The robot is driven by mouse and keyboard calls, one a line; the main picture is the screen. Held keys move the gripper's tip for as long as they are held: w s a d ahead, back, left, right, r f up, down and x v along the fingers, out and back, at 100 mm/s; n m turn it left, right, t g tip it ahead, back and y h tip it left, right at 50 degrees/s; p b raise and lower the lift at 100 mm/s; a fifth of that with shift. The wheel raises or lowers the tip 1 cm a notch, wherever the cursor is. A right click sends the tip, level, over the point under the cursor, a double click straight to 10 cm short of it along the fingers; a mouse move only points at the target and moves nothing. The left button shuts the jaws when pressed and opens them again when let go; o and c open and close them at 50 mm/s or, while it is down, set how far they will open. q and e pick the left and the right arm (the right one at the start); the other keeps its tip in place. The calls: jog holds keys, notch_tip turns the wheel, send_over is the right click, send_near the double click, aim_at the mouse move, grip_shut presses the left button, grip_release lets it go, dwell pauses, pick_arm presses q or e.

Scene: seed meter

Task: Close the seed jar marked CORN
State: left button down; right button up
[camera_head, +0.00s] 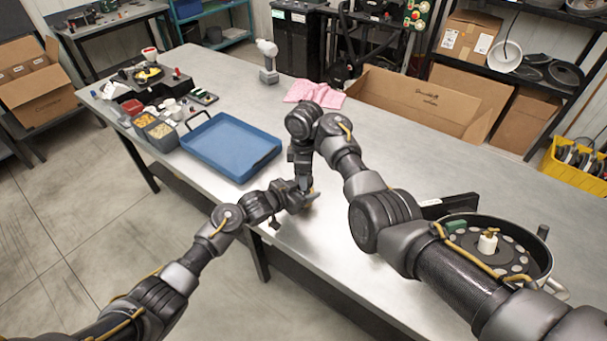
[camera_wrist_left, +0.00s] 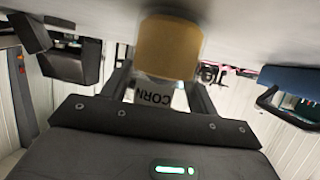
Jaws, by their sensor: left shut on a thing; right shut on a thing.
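The jar marked CORN (camera_wrist_left: 158,97) is between my left gripper's fingers (camera_wrist_left: 160,92) in the left wrist view, its label upside down there. A tan, blurred part (camera_wrist_left: 168,48) shows on its table side. In the head view my left gripper (camera_head: 306,198) is shut around the jar, low over the table's near edge. My right gripper (camera_head: 301,180) points down from above and meets the left one. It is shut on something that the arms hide. The jar's mouth and its lid cannot be made out, so I cannot tell whether it is open.
A blue tray (camera_head: 232,147) lies left of my grippers on the table (camera_head: 330,130). Small bins (camera_head: 153,131) and parts stand beyond it. A pink cloth (camera_head: 315,92) and an open cardboard box (camera_head: 425,98) are behind. A round seed-meter pan (camera_head: 540,255) is at right.

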pick_arm(q)
jog(key=shift+a+f, duration=0.1)
jog(key=shift+a, duration=0.05)
pick_arm(e)
jog(key=o, duration=1.1)
jog(key=shift+r, duration=2.2)
jog(key=shift+c, duration=0.5)
pick_arm(q)
jog(key=shift+s, duration=0.1)
pick_arm(e)
jog(key=shift+r+n, duration=0.65)
jog(key=shift+n, duration=0.45)
notch_tip(320, 180, up, 2)
jog(key=n, duration=0.4)
jog(key=shift+r+n, duration=0.1)
jog(key=shift+n, duration=0.3)
